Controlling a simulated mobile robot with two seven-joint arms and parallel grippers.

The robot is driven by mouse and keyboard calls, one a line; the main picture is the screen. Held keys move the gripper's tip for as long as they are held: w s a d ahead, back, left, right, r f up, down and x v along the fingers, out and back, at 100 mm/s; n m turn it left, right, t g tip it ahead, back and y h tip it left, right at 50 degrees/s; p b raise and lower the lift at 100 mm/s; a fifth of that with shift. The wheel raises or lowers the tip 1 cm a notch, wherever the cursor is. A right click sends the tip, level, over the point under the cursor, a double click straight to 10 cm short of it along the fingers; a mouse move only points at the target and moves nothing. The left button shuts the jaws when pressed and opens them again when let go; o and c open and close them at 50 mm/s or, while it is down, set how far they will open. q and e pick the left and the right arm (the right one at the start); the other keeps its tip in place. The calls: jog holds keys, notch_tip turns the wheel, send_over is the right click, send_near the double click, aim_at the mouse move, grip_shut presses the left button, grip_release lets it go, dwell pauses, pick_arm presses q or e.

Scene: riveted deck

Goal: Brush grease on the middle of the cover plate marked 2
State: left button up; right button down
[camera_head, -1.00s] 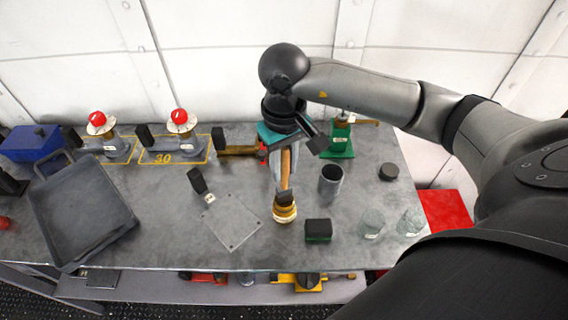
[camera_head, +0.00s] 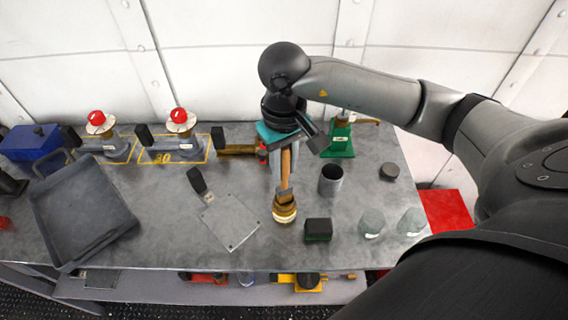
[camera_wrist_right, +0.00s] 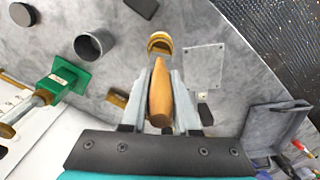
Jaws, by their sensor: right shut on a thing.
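My right gripper (camera_head: 283,172) is shut on the wooden handle of a brush (camera_head: 286,165), which points down. The brush's lower end is at the mouth of a small brass-coloured pot (camera_head: 284,213); its bristles are hidden, and I cannot tell how deep they sit. The right wrist view also shows the brush handle (camera_wrist_right: 160,95) between the fingers and the pot (camera_wrist_right: 160,43) beyond it. A flat grey square plate (camera_head: 231,222) with small corner holes lies just left of the pot. It shows in the right wrist view (camera_wrist_right: 203,68) too. I can read no number on it. My left gripper is not in view.
A black-handled object (camera_head: 197,181) lies at the plate's back-left corner. A dark cup (camera_head: 331,179), a black-and-green block (camera_head: 318,230) and two glass jars (camera_head: 372,223) stand right of the pot. A grey tray (camera_head: 82,214) lies at left. A green stand (camera_head: 340,138) is behind.

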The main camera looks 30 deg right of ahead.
jog(key=shift+s+f, duration=0.15)
jog(key=shift+f, duration=0.1)
dwell(1.1)
jog(key=shift+r+p, duration=1.5)
jog(key=shift+r, duration=2.2)
